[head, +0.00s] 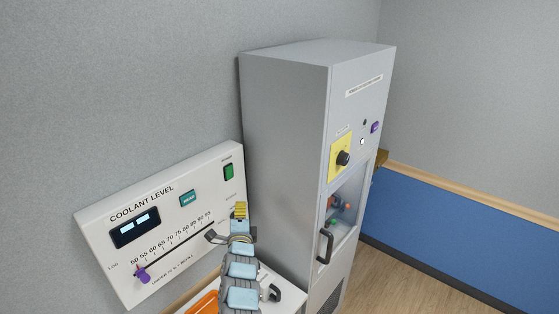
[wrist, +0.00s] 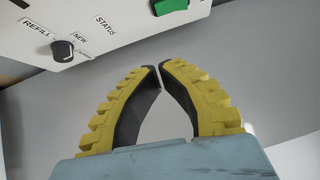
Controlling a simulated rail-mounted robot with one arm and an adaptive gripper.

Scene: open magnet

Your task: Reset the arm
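My gripper (head: 240,208) is in front of the right end of the white coolant panel, close to the grey cabinet's left side. In the wrist view my gripper (wrist: 158,66) has its two yellow, black-lined fingers curved inward, with their tips meeting or almost meeting. Nothing is between them. My arm reaches up from the bottom of the head view. Whether the fingers touch the panel cannot be told.
The coolant panel (head: 120,280) has a display (head: 135,230), a purple slider knob (head: 143,275) and a green switch (head: 228,172). A refill knob (wrist: 62,51) shows in the wrist view. The tall cabinet (head: 285,150) has a black handle (head: 325,245). An orange item (head: 203,304) lies below the panel.

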